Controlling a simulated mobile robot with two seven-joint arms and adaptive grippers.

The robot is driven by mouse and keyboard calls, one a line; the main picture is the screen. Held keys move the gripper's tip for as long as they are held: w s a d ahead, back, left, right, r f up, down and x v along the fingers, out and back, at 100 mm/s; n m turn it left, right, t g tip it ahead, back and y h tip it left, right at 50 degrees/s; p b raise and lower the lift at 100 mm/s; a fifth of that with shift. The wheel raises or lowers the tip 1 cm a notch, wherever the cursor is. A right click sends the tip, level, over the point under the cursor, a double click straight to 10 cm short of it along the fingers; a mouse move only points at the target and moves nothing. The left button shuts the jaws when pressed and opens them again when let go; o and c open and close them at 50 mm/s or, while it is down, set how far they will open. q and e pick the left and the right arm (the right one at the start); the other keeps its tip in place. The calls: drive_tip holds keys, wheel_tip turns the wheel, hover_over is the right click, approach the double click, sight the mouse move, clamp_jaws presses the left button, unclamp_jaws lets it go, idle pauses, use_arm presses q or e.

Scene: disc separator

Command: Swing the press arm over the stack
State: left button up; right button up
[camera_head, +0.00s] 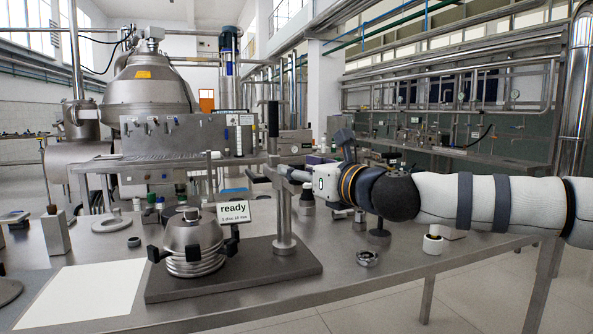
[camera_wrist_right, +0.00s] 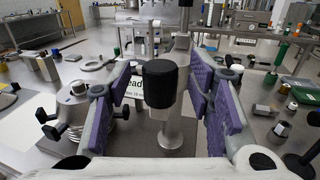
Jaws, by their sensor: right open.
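The disc stack (camera_head: 193,245), a ribbed metal pile under a conical top with black clamp knobs, stands on a dark base plate (camera_head: 290,262). A metal post (camera_head: 284,215) rises from the plate to the right of the stack and carries the press arm, with an upright black handle (camera_head: 273,118) on top. My right gripper (camera_head: 288,174) is at the post, coming from the right. In the right wrist view its purple-padded fingers are open on either side of the black handle (camera_wrist_right: 160,84), with gaps visible. The stack (camera_wrist_right: 76,110) is to the left there. My left gripper is not in view.
A "ready" sign (camera_head: 233,211) stands just behind the stack. A white sheet (camera_head: 82,295) lies at the front left. A metal nut-like part (camera_head: 367,258) and a white cup (camera_head: 433,243) are on the table to the right. Bottles (camera_head: 150,214) stand behind the stack.

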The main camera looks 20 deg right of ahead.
drive_tip(key=shift+x, duration=1)
clamp_jaws()
